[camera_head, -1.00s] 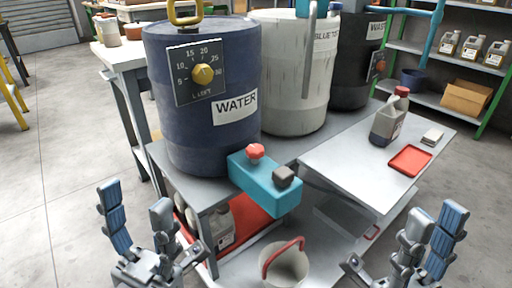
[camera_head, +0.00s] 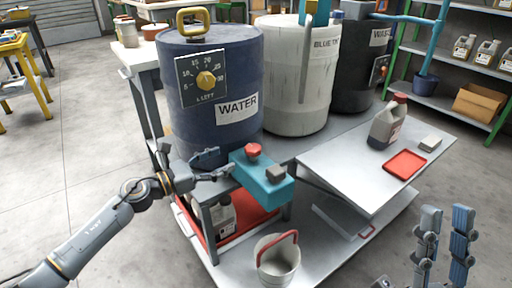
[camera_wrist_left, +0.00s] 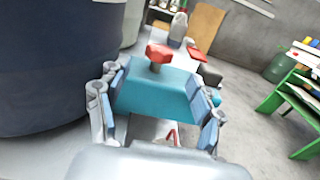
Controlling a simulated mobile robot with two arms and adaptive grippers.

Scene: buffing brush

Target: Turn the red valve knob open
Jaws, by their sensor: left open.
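The red valve knob (camera_head: 253,151) stands on top of a teal valve block (camera_head: 262,180) at the front of the blue WATER barrel (camera_head: 212,90). My left gripper (camera_head: 217,165) reaches in from the left, just left of the block. In the left wrist view my left gripper (camera_wrist_left: 158,105) is open, its fingers either side of the teal block, with the red knob (camera_wrist_left: 159,53) beyond and between them. I cannot tell whether the fingers touch the block. My right gripper (camera_head: 443,245) is open and empty at the lower right.
A grey jug (camera_head: 386,125) and a red tray (camera_head: 404,165) are on the side table (camera_head: 345,185). White and black barrels stand behind.

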